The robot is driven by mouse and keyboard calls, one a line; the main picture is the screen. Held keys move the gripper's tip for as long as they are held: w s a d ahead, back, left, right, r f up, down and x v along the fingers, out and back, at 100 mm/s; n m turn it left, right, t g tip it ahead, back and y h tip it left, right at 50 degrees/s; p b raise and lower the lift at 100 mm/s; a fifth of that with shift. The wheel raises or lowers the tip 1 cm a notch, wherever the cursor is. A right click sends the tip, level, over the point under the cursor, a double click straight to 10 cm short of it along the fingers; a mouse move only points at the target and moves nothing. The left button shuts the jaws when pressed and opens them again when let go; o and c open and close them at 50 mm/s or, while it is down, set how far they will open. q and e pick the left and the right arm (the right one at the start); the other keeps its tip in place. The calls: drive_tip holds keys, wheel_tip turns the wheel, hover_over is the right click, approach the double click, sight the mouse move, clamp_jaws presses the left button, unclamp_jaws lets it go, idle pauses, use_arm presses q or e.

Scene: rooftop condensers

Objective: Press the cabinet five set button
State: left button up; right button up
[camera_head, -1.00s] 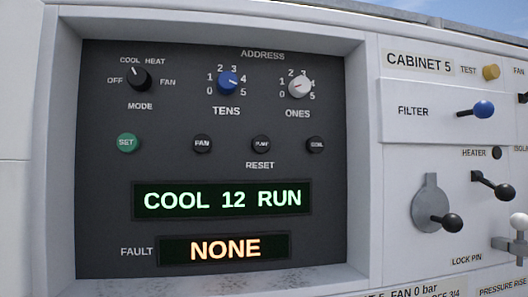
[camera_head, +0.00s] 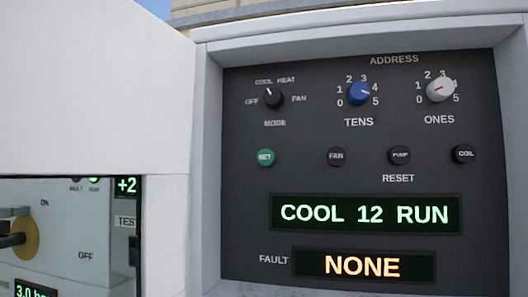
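The green SET button (camera_head: 265,157) is on the left of a dark control panel (camera_head: 240,215), below the black MODE knob (camera_head: 273,98). The MODE knob points up and left, toward COOL. The green display (camera_head: 365,214) reads COOL 12 RUN, and the amber fault display (camera_head: 362,265) reads NONE. The CABINET 5 label is outside the present view. Neither of my grippers is in view.
Right of the SET button are black FAN (camera_head: 336,156), PUMP (camera_head: 400,155) and COIL (camera_head: 463,154) buttons. Above are the blue TENS knob (camera_head: 359,93) and white ONES knob (camera_head: 440,89).

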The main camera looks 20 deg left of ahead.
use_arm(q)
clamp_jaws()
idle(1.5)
